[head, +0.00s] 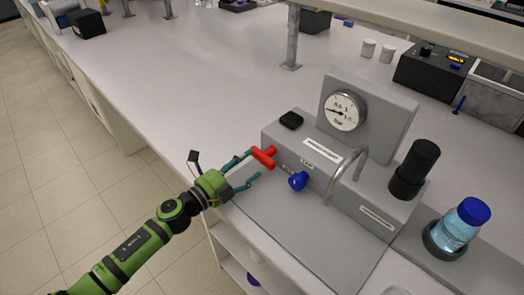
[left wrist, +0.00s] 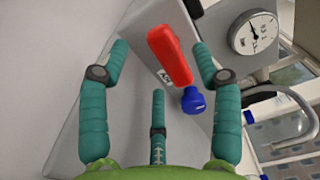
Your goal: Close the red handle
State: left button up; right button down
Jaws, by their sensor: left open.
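The red handle (head: 264,157) sticks out from the front left of the grey membrane rig (head: 324,155). In the left wrist view the red handle (left wrist: 171,57) stands slightly tilted between the outer fingers. My left gripper (head: 251,167) is open, with its teal fingers around the handle's near side. I cannot tell whether any finger touches it. In the left wrist view the gripper (left wrist: 160,70) shows three spread fingers. A blue knob (head: 298,181) sits just right of the handle, and it also shows in the left wrist view (left wrist: 193,100). My right gripper is not in view.
A pressure gauge (head: 345,110), a curved metal pipe (head: 346,172) and a black cylinder (head: 415,168) are on the rig. A blue-capped bottle (head: 460,226) stands at the right. The white bench (head: 190,75) is mostly clear behind and left of the rig.

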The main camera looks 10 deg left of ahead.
aim_at(255, 158)
pick_arm(q)
jog(key=x, duration=0.2)
jog(key=shift+w+d+r, duration=0.15)
jog(key=shift+w+r, duration=0.05)
jog(key=shift+w, duration=0.05)
jog(key=shift+p+x, duration=0.35)
jog(key=shift+x, duration=0.7)
jog(key=shift+w+d+f, duration=0.15)
jog(key=shift+f, duration=0.05)
jog(key=c, duration=1.2)
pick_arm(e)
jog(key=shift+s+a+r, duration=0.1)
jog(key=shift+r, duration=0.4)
